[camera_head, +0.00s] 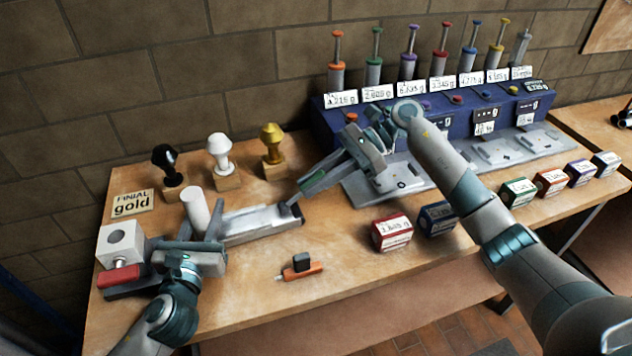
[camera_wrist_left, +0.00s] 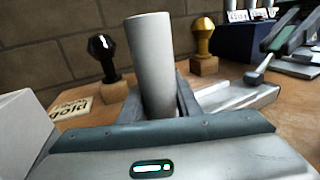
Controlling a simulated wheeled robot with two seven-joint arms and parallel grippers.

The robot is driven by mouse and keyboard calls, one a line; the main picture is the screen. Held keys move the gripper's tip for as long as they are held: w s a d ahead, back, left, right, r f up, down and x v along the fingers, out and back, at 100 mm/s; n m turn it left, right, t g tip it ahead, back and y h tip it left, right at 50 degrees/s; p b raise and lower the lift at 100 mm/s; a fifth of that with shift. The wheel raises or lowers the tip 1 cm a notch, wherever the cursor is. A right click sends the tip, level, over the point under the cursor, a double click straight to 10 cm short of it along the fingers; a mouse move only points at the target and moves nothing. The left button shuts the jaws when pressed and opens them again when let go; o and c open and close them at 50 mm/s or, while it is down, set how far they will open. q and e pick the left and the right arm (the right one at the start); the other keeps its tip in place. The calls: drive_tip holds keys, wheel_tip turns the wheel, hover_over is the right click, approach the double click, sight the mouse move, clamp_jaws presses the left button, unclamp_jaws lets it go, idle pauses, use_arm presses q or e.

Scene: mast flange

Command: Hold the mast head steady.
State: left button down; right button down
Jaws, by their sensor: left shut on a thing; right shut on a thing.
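The mast head, seen as a pale grey cylinder (camera_head: 196,208), stands tilted between the fingers of my left gripper (camera_head: 200,226), which is shut on it. In the left wrist view the cylinder (camera_wrist_left: 151,65) rises above the fingers, with its lower end hidden. A grey metal fixture (camera_head: 255,222) lies just right of it. My right gripper (camera_head: 306,186) is shut near the right end of this fixture; what it grips is mostly hidden, perhaps a small grey part (camera_head: 291,207). A black finial (camera_head: 166,160), a white finial (camera_head: 219,150) and a gold finial (camera_head: 272,141) stand on wooden blocks behind.
A sign (camera_head: 131,204) reads "FINIAL gold". A white block with a hole (camera_head: 120,243) and a red-handled part (camera_head: 118,275) are at left. An orange tool (camera_head: 301,268) lies in front. Red (camera_head: 392,231) and blue (camera_head: 437,218) boxes stand right. A blue dispenser rack (camera_head: 335,128) stands behind.

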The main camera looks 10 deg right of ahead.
sight(299, 193)
drive_tip(key=a+r+h, duration=0.1)
drive_tip(key=r+h, duration=0.1)
drive_tip(key=h, duration=0.1)
drive_tip(key=shift+s+a, duration=0.1)
drive_tip(key=shift+a, duration=0.25)
drive_tip(key=a+h, duration=0.1)
drive_tip(key=a+r+h, duration=0.1)
drive_tip(key=shift+s+t+h, duration=0.1)
drive_tip(key=shift+t+h, duration=0.2)
drive_tip(key=shift+t, duration=0.1)
drive_tip(key=a+h, duration=0.2)
drive_tip(key=shift+s+r+h, duration=0.15)
drive_tip(key=shift+r+h, duration=0.1)
drive_tip(key=shift+h, duration=0.05)
drive_tip(key=shift+s+a+t+h, duration=0.2)
drive_tip(key=shift+a+t+h, duration=0.1)
drive_tip(key=shift+a+h, duration=1)
use_arm(q)
drive_tip(key=shift+d, duration=0.1)
use_arm(e)
drive_tip(key=shift+d, duration=0.25)
drive_tip(key=c, duration=1.6)
unclamp_jaws()
drive_tip(key=shift+w+r, duration=0.1)
